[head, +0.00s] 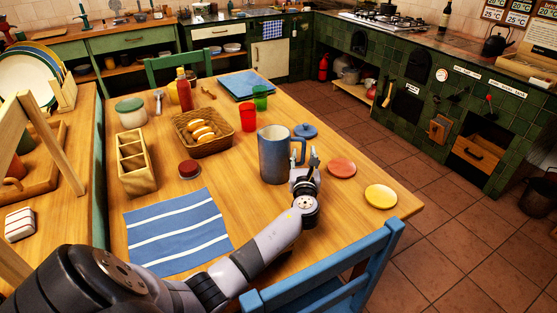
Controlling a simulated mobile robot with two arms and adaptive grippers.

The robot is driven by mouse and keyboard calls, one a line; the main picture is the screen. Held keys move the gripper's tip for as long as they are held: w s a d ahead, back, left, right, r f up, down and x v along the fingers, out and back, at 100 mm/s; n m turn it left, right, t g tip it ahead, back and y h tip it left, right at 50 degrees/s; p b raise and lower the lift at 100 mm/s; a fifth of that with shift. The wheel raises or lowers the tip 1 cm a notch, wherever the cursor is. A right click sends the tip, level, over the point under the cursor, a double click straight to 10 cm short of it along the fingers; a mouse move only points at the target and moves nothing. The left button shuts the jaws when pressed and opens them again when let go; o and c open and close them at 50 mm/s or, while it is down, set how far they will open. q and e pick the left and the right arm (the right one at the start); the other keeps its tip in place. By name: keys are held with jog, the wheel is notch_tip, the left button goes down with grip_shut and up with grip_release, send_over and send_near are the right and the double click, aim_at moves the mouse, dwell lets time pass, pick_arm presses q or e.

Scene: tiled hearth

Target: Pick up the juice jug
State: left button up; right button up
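The juice jug (273,158) is a tall blue-grey pitcher standing upright on the wooden table, with its handle (300,142) on its right side. My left gripper (306,163) is at the handle side of the jug, just below and in front of the handle. Its fingers point away from me and overlap the handle's lower part in the picture. I cannot tell whether they are closed on it. My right gripper is not in view.
A red saucer (341,167) and a yellow saucer (381,196) lie to the right. A bread basket (218,146), red cup (248,118) and green cup (260,98) stand left and behind. A blue chair (345,270) is in front.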

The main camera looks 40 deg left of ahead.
pick_arm(q)
jog(key=x, duration=0.2)
jog(key=shift+w+a, duration=0.15)
jog(key=shift+w, duration=0.15)
jog(key=shift+c, duration=0.4)
grip_shut()
dwell(0.4)
jog(key=shift+r, duration=0.15)
